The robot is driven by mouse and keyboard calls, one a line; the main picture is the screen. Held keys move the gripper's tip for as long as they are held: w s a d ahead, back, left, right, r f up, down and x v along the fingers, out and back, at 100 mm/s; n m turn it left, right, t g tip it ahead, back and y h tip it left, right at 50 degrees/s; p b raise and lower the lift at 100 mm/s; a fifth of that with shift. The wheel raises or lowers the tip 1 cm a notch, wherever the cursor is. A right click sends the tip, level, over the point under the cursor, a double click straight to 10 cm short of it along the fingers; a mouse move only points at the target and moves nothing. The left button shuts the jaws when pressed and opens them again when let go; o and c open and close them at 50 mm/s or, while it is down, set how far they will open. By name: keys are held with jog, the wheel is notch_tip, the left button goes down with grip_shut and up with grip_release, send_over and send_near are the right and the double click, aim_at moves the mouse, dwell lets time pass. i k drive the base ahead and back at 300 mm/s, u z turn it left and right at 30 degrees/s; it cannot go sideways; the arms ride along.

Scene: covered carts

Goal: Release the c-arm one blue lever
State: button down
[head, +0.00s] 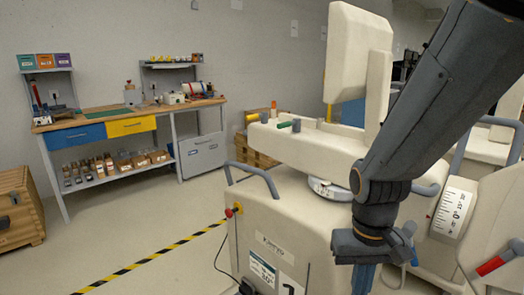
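The c-arm machine (280,215) is a cream-coloured body with a label and a "1" on its front, standing right of centre. My gripper (364,281) hangs in front of its right part, pointing down. Its fingers run toward the bottom edge of the picture, and I cannot tell whether they are open or shut. A small blue part (409,229) shows just right of my gripper on the machine; I cannot tell for sure that it is the blue lever. My arm and gripper hide part of the machine there.
A red-marked handle (490,266) and a dial scale (454,212) are at the right. A grey rail handle (252,174) and a red knob (232,211) are on the machine's left. A workbench (125,119) and wooden crate (18,209) stand behind. The left floor is clear beyond striped tape.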

aim_at(409, 227)
jog(key=z, duration=1.85)
jog(key=k, duration=0.6)
jog(key=u, duration=0.9)
